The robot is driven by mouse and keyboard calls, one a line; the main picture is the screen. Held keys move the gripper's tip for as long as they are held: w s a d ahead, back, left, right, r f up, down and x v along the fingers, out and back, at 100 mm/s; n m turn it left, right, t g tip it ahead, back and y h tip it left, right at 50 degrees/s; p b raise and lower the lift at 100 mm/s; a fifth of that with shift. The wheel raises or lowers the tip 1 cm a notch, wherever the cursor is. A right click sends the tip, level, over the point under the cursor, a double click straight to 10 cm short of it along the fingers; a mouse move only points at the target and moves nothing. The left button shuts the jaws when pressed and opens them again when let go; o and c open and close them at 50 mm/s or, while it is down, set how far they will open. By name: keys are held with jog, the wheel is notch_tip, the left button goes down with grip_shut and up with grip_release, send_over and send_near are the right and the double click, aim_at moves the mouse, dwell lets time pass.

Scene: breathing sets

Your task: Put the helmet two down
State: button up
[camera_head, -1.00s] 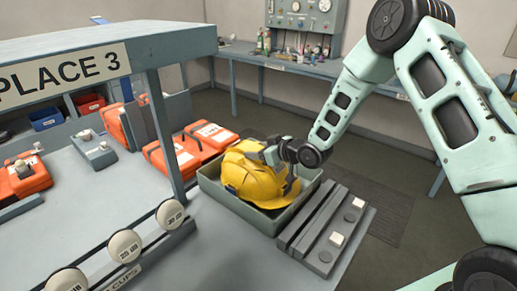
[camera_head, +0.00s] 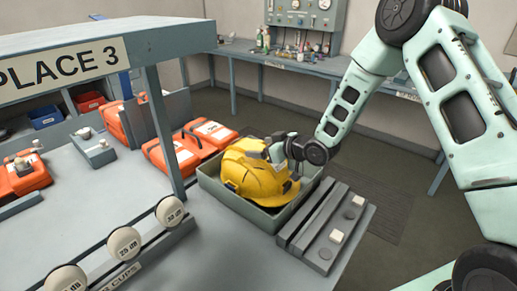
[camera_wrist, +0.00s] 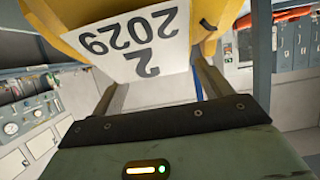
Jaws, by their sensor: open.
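The yellow helmet (camera_head: 249,172) sits in a grey-green tray (camera_head: 268,213) at the table's right side in the head view. In the wrist view the helmet (camera_wrist: 215,15) fills the top, with a white label reading "2" and "2029" upside down. My gripper (camera_head: 279,148) is at the helmet's upper right side. In the wrist view my gripper's two fingers (camera_wrist: 157,82) are spread, with the label edge between and beyond them. Whether a finger touches the helmet is hard to tell.
A grey slotted rack (camera_head: 322,225) with small white blocks stands right of the tray. Orange cases (camera_head: 190,147) lie behind it. A post and the "PLACE 3" shelf (camera_head: 110,58) stand at left. Round labelled cups (camera_head: 124,243) line the front left. A bench (camera_head: 290,65) runs along the back wall.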

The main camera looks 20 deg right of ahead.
jog(key=b+v, duration=0.2)
jog(key=v, duration=0.8)
jog(key=s+a+r+g+h, duration=0.2)
jog(key=s+a+g+h, duration=0.25)
jog(key=s+a, duration=0.65)
jog(key=s+r+g+h, duration=0.1)
jog(key=s+g, duration=0.2)
jog(key=s, duration=0.8)
jog(key=s+a+r+n+g+h, duration=0.1)
jog(key=s+r+g, duration=0.1)
jog(key=s, duration=1)
jog(key=shift+a+r+g, duration=0.25)
jog(key=shift+r+g, duration=0.05)
jog(key=shift+g, duration=0.55)
